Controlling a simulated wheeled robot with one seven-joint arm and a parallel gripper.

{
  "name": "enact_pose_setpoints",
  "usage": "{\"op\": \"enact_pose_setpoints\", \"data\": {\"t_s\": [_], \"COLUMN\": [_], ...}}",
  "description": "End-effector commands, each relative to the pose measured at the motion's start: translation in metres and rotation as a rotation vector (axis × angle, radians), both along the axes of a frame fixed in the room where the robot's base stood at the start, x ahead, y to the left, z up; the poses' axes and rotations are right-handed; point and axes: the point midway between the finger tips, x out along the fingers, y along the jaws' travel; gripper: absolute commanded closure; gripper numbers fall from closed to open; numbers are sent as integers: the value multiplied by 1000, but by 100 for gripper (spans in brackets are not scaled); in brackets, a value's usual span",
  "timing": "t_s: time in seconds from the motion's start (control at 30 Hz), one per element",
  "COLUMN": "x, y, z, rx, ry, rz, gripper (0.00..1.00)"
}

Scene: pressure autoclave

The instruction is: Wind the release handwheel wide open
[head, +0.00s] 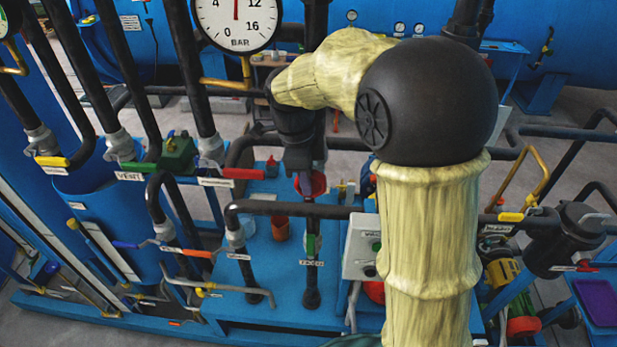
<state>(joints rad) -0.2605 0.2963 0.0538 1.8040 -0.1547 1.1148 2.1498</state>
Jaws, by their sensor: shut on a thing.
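My arm, in a pale yellow sleeve with a large black joint, fills the right middle of the head view. Its dark wrist points down at the centre, and my gripper (307,172) is at its lower end. A red handwheel (313,185) shows just below the wrist on a dark vertical pipe. My gripper appears shut on the rim of this red wheel; the fingertips are small, dark and partly hidden. How far the wheel is turned cannot be told.
A pressure gauge (237,20) marked BAR has its needle pointing up. A green valve body (178,157) stands near a VENT label (130,176). Dark pipes crowd around the wrist. A grey control box (361,246) stands in front, right of the wheel.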

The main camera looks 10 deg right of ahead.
Motion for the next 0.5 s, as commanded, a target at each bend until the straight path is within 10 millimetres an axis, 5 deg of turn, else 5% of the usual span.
{"op": "enact_pose_setpoints", "data": {"t_s": [0.5], "x": [2], "y": [7], "z": [-5], "rx": [-431], "ry": [78], "rz": [4], "gripper": [100]}}
